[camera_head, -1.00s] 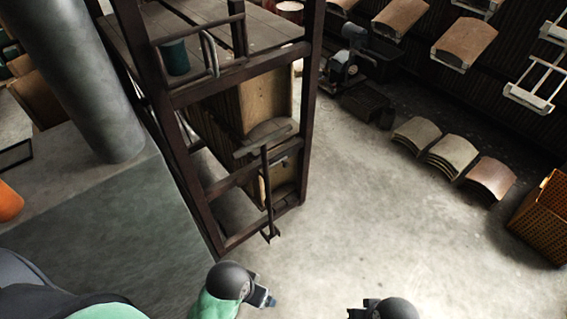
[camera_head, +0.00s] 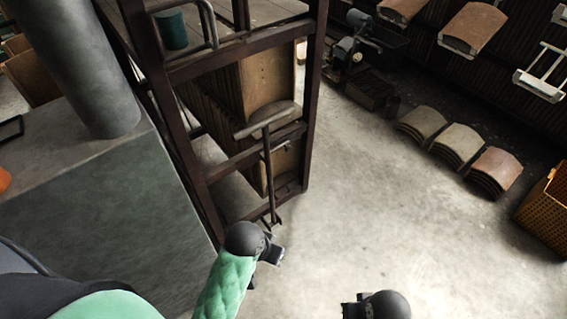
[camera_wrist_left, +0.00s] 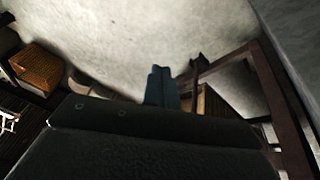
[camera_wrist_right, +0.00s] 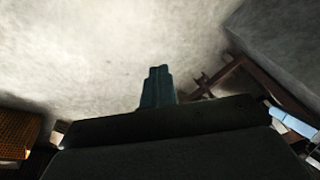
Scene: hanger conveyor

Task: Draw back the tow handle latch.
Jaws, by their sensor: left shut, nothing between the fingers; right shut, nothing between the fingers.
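The tow handle (camera_head: 268,165) is a dark T-shaped bar standing at the end of a brown metal rack cart, its crossbar at the top and a hooked foot near the floor. A small pale piece (camera_head: 287,146) beside the bar may be its latch; I cannot tell. My left gripper (camera_head: 273,256) is shut and empty, below and just in front of the handle's foot, apart from it. Its closed fingers show in the left wrist view (camera_wrist_left: 163,86), with the handle's foot (camera_wrist_left: 197,65) to their right. My right gripper (camera_head: 352,309), shut and empty, is low over open floor; its fingers show in the right wrist view (camera_wrist_right: 157,87).
The rack cart (camera_head: 313,110) carries wooden panels (camera_head: 268,82) and a green cup (camera_head: 171,30). A grey block with a column (camera_head: 70,75) stands on the left. Curved panel stacks (camera_head: 458,144) and an orange crate (camera_head: 545,210) lie right. The middle floor is clear.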

